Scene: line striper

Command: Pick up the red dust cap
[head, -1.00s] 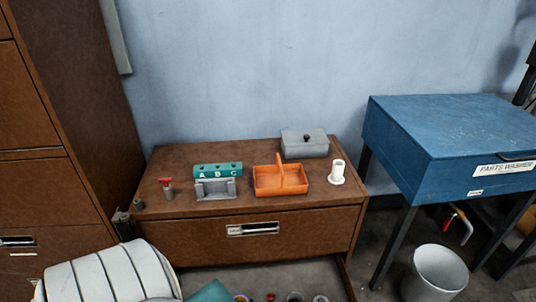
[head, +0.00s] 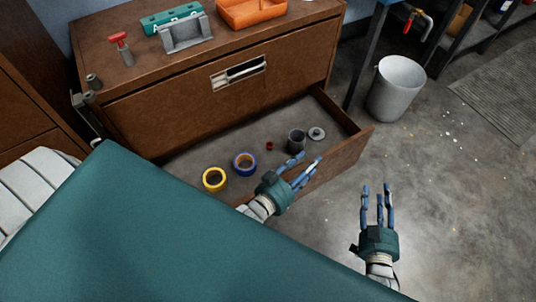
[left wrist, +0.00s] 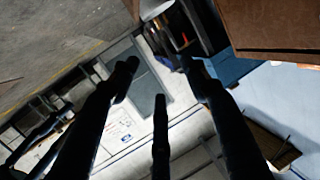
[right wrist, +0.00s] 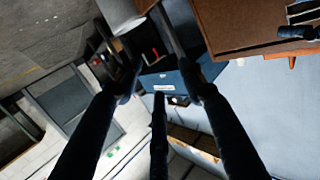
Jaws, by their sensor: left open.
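The red dust cap (head: 269,146) looks like a small red piece on the floor of the open drawer, left of a dark grey cup. My left gripper (head: 306,163) is over the right front part of the drawer, apart from the cap and to its lower right. Its fingers are spread and empty; they also show in the left wrist view (left wrist: 160,80). My right gripper (head: 377,192) is outside the drawer, above the floor, with spread, empty fingers. The wrist views do not show the cap.
The drawer (head: 345,155) also holds a yellow ring (head: 206,184), a blue ring (head: 236,167), the grey cup (head: 296,144) and a grey disc (head: 317,133). A red-handled tool (head: 120,42) and an orange tray (head: 250,17) are on the cabinet top. A bucket (head: 397,90) stands right.

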